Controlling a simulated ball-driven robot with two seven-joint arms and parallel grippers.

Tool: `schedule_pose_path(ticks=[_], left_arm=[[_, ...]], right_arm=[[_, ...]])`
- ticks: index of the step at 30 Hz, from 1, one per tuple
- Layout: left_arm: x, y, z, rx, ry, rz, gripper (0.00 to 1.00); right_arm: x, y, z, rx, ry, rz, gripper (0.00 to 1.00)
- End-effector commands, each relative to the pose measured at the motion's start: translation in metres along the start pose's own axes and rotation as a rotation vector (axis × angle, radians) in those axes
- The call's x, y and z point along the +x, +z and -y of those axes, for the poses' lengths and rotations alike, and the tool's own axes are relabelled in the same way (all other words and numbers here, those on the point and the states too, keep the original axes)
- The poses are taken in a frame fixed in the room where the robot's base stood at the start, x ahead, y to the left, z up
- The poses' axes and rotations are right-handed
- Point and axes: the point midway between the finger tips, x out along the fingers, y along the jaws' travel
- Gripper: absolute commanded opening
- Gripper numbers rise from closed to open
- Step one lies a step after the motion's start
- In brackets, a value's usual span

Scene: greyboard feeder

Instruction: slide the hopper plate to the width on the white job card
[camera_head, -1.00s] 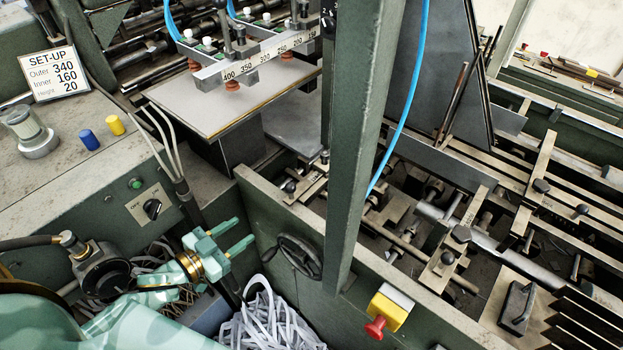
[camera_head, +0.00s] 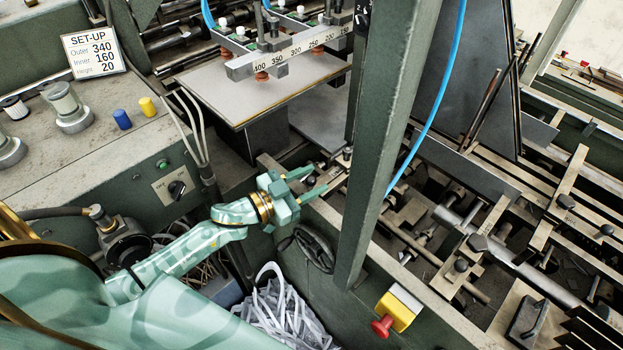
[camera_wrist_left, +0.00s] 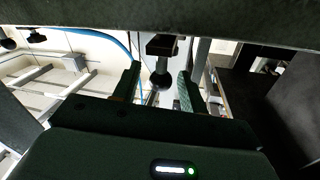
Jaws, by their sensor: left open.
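The white job card (camera_head: 93,55) stands at the upper left and reads Outer 340, Inner 160, Height 20. A numbered scale bar (camera_head: 290,56) runs above a grey board (camera_head: 235,95) on the feeder. My left gripper (camera_head: 308,182) is open at the near frame edge, beside a light metal bracket (camera_head: 338,184). In the left wrist view a dark round knob (camera_wrist_left: 160,81) shows between the open fingers, apart from both. The gripper hides part of the bracket in the head view. I cannot tell for sure which part is the hopper plate. My right gripper is not in view.
A green upright post (camera_head: 385,150) stands just right of my left gripper. White cables (camera_head: 195,125) rise behind my arm. A yellow box with a red button (camera_head: 393,315) is on the frame front. Paper strips (camera_head: 285,310) fill a bin below.

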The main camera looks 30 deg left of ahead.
Motion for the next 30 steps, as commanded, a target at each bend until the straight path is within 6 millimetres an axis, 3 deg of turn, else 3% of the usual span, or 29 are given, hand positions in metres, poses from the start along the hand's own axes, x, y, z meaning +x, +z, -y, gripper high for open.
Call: schedule_pose_path(ticks=[10,15,20,30], left_arm=[[0.006,0.000,0.000,0.000,0.000,0.000,0.43],[0.006,0.000,0.000,0.000,0.000,0.000,0.00],[0.010,-0.001,0.001,0.000,0.000,-0.001,0.00],[0.066,0.001,0.012,0.002,-0.001,-0.003,0.00]], right_arm=[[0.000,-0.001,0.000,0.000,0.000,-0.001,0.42],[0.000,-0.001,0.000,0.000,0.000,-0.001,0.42],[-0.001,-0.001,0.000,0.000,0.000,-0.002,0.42],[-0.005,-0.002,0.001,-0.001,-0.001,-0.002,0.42]])
